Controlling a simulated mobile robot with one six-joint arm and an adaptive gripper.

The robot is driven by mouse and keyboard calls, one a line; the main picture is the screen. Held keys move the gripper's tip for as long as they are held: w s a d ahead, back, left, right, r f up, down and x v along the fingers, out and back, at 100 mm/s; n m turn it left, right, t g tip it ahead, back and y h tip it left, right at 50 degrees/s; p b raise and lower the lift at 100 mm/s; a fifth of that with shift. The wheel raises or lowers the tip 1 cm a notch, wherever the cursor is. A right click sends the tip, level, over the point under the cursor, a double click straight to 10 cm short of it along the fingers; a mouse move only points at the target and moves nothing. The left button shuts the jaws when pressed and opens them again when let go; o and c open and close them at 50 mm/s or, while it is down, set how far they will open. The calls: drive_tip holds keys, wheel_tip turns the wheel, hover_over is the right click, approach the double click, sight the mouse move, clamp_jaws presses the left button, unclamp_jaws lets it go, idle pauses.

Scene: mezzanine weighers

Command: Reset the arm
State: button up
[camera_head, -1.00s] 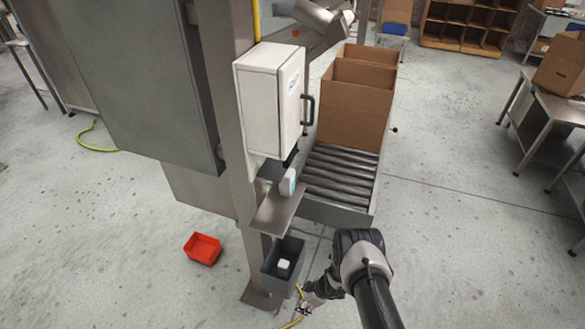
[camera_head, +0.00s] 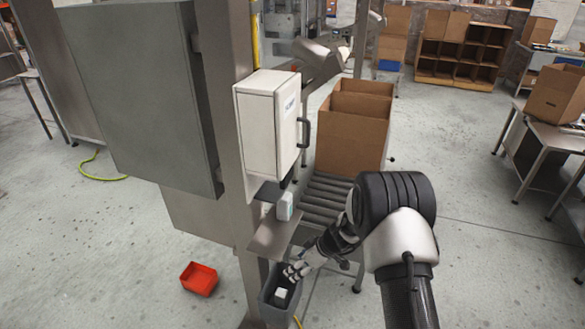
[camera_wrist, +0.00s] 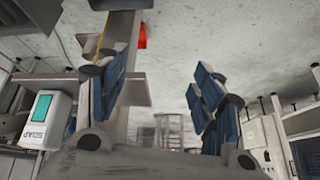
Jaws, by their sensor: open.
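My gripper (camera_head: 292,272) is at the end of my bent arm, low in the middle of the head view. In the picture it overlaps the top of a dark grey bin (camera_head: 268,292) with a white item (camera_head: 281,293) inside. I cannot tell its height above the bin. In the wrist view my gripper (camera_wrist: 160,85) shows two blue-padded fingers spread wide apart, with nothing between them. A white soap dispenser (camera_wrist: 38,117) is left of the fingers there; it also shows in the head view (camera_head: 285,205), below the white cabinet (camera_head: 267,122).
A grey post (camera_head: 236,140) and shelf plate (camera_head: 274,236) stand close to my gripper. A roller conveyor (camera_head: 325,190) carries a cardboard box (camera_head: 352,125). A red bin (camera_head: 199,278) lies on the floor at left. Open floor lies right, before a table (camera_head: 545,138).

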drive_tip(key=s+d+r+m+b, duration=0.15)
drive_tip(key=s+r, duration=0.45)
drive_tip(key=r, duration=0.6)
drive_tip(key=s+d+r+m+b, duration=0.15)
drive_tip(key=s+r, duration=0.35)
drive_tip(key=r, duration=0.7)
drive_tip(key=s+d+r+m+h+b, duration=0.1)
drive_tip(key=s+d+m, duration=0.1)
drive_tip(key=s, duration=0.6)
drive_tip(key=s+d+r+m+t+h+b, duration=0.1)
drive_tip(key=s+d+r+m+h, duration=0.1)
drive_tip(key=s, duration=0.6)
drive_tip(key=s+d+r+m+t+h+b, duration=0.1)
drive_tip(key=s+d+m, duration=0.3)
drive_tip(key=s, duration=0.4)
drive_tip(key=shift+s+d+r+h+b, duration=0.15)
drive_tip(key=shift+s+d+h+b, duration=0.2)
drive_tip(key=shift+h, duration=0.35)
drive_tip(key=shift+w, duration=0.1)
